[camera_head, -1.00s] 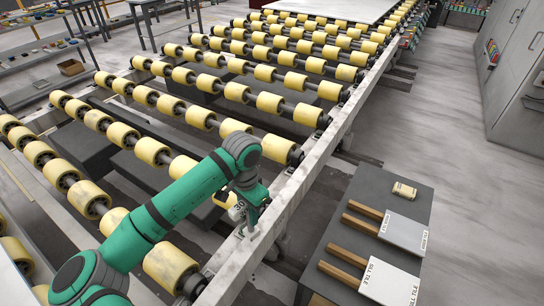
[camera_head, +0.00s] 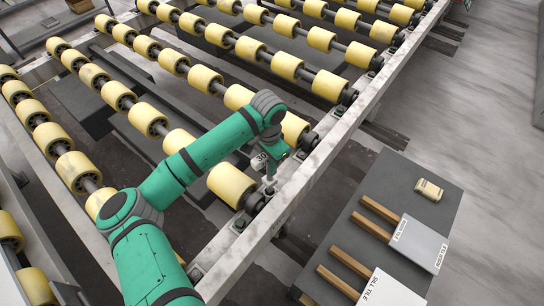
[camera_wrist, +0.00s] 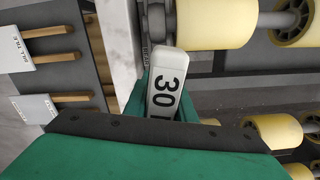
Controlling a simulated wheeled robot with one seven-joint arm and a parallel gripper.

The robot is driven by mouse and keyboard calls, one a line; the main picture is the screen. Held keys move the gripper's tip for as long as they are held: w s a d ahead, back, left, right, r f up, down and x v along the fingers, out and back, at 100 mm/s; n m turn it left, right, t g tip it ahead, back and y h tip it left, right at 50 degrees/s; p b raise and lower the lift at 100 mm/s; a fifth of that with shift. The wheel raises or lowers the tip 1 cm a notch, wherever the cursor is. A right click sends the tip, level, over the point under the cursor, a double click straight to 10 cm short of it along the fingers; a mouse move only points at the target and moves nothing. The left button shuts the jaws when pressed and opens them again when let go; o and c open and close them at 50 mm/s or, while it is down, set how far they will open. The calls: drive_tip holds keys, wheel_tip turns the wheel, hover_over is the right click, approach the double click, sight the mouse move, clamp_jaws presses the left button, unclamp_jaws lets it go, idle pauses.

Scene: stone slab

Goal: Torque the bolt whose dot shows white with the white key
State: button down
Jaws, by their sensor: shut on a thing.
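My gripper (camera_head: 270,160) is shut on the white key (camera_head: 260,162), over the near side rail of the roller table. In the wrist view the key (camera_wrist: 165,88) is a pale block with a black "30" on it, between my green fingers. A dark bolt (camera_head: 268,190) stands on the rail just below the key. I cannot tell whether the key touches it. Other dark bolts sit along the rail, one (camera_head: 240,225) nearer to me and one (camera_head: 312,138) farther along. No coloured dot is clear on any bolt, so I cannot tell which shows white.
Yellow rollers (camera_head: 230,185) stand close to the left of my gripper. The pale rail (camera_head: 300,180) runs away to the upper right. A dark bench (camera_head: 385,190) at right holds wooden-handled plates (camera_head: 420,242) and a small yellowish block (camera_head: 429,190). Grey floor lies beyond.

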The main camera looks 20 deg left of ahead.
drive_tip(key=shift+f, duration=0.15)
idle(0.3)
drive_tip(key=shift+f, duration=2.35)
drive_tip(key=shift+f, duration=0.8)
